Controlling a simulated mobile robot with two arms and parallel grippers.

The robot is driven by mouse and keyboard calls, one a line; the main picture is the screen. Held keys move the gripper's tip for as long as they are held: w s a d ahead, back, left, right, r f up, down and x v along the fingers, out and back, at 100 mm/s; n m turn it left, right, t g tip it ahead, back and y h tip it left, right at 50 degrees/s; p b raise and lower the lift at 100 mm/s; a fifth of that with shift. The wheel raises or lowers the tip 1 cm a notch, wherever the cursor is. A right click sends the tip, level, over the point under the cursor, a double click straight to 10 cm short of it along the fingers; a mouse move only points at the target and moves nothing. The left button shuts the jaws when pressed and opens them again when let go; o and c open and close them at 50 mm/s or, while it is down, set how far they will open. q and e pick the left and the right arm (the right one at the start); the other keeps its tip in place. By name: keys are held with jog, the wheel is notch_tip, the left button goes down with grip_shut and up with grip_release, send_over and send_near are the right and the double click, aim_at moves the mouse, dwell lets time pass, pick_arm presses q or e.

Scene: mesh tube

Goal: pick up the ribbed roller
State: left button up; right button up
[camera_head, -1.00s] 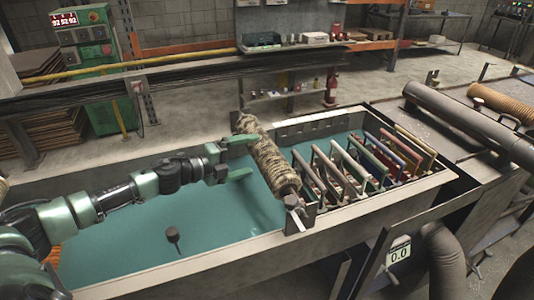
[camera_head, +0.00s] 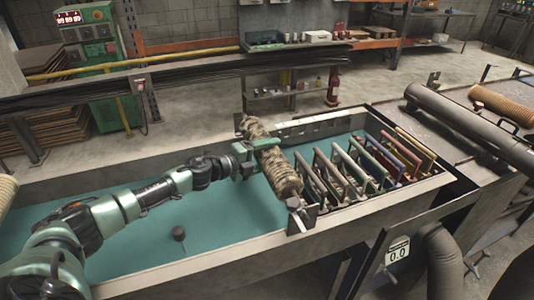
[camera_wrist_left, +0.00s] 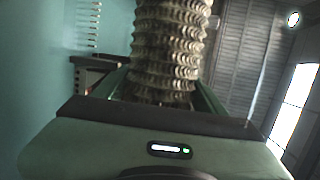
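The ribbed roller (camera_head: 282,175) is a mottled brown-grey, ridged cylinder. In the left wrist view, the roller (camera_wrist_left: 168,45) stands between my two green fingers, close to both. Whether they press on it I cannot tell. My right gripper is not in view.
Several coloured frames (camera_head: 352,165) stand in a row just right of the roller. A small dark knob on a stem (camera_head: 179,234) rises from the teal trough surface (camera_head: 215,235). A grey pipe (camera_head: 465,125) lies at the right. The trough's left part is open.

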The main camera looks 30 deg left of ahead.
pick_arm(q)
jog(key=c, duration=1)
jog(key=shift+w+r, duration=0.1)
grip_shut()
jog(key=shift+r, duration=0.1)
